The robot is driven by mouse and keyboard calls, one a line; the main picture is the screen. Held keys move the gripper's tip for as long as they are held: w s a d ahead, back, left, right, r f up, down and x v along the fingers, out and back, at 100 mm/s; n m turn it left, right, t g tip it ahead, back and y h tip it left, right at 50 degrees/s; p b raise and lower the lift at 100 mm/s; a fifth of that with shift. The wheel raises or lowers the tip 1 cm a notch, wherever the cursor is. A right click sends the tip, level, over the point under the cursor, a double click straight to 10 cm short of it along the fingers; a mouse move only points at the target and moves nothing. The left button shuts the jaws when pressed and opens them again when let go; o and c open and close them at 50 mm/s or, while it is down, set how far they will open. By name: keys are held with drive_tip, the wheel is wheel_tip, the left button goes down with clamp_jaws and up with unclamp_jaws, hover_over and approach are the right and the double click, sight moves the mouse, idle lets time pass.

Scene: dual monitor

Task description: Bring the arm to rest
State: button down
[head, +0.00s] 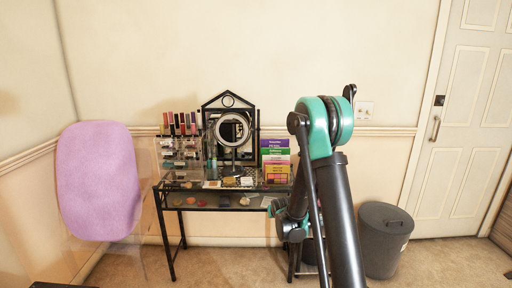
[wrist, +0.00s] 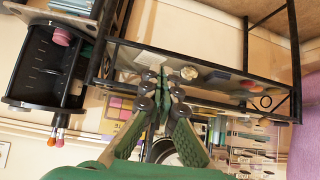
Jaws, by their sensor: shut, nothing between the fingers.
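My gripper (wrist: 163,72) shows in the wrist view with its green fingers closed together at the tips and nothing held between them. In the head view my black and teal arm rises at the right of centre, bends at a high elbow, and folds back down. Its lower end is beside the right side of the vanity table (head: 160,200), and the gripper there is mostly hidden by the arm. In the wrist view the fingers point toward the table's dark frame (wrist: 200,65). I cannot tell the exact gap between them.
The table holds a round mirror (head: 232,129), bottles, and stacked coloured boxes (head: 275,158). A pink chair (head: 98,182) stands left and a grey bin (head: 384,240) right. In the wrist view a black organiser (wrist: 42,75) is close at left. Carpet (head: 450,262) is clear before the door (head: 468,125).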

drive_tip(key=s+d+r+g, duration=0.1)
drive_tip(key=s+d+r, duration=0.1)
drive_tip(key=s, duration=1)
drive_tip(key=s+d+r+g, duration=0.2)
drive_tip(key=s+d, duration=0.3)
drive_tip(key=s, duration=0.7)
drive_tip(key=s+d+r+g, duration=0.2)
drive_tip(key=s+d, duration=0.1)
drive_tip(key=s, duration=1)
drive_tip(key=shift+d+m+h, duration=0.3)
drive_tip(key=shift+m, duration=0.1)
drive_tip(key=shift+s+r, duration=0.1)
